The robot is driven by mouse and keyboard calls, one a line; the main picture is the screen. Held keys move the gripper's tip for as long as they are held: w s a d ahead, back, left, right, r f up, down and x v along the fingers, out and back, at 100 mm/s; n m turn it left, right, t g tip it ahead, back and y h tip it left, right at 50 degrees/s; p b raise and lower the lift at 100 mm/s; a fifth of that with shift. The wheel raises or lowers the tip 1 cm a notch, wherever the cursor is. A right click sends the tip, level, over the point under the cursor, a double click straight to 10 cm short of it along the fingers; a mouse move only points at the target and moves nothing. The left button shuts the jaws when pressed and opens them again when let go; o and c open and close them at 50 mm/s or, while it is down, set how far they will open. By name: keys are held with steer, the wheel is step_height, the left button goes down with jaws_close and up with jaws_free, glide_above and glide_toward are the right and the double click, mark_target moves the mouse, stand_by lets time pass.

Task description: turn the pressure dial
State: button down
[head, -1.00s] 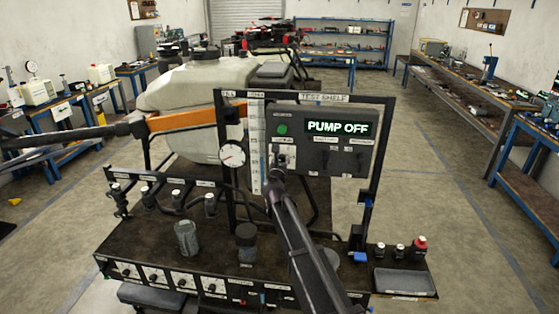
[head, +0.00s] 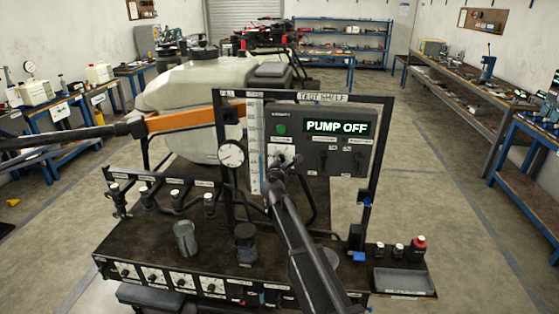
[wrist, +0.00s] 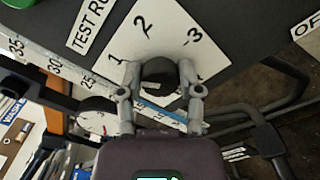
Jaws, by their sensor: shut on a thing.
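A grey control box (head: 325,152) hangs on the black test-shelf frame, with a lit "PUMP OFF" display (head: 338,127) and a green button (head: 282,129). In the wrist view, a round black dial knob (wrist: 159,72) sits on a white plate (wrist: 176,28) marked 1, 2 and 3. A label beside it starts "TEST R"; the rest is cut off or unclear. My gripper (wrist: 160,82) is shut on this knob, one finger on each side. In the head view my gripper (head: 281,160) is at the box's lower left and hides the knob.
A round pressure gauge (head: 232,154) and a tall scale strip (head: 255,145) stand left of the box. Two more switches are on the box to the right. Dark cups (head: 185,238) stand on the bench top, and a grey tray (head: 404,281) is at right.

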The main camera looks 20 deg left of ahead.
steer(key=m, duration=0.6)
steer(key=shift+f, duration=0.1)
steer(key=m, duration=0.5)
steer(key=shift+f+m, duration=0.1)
steer(key=shift+m, duration=0.3)
steer(key=m, duration=0.6)
steer(key=shift+a, duration=0.1)
steer(key=m, duration=0.6)
steer(key=shift+a+f, duration=0.1)
steer(key=shift+c, duration=1.3)
jaws_free()
steer(key=shift+s, duration=0.1)
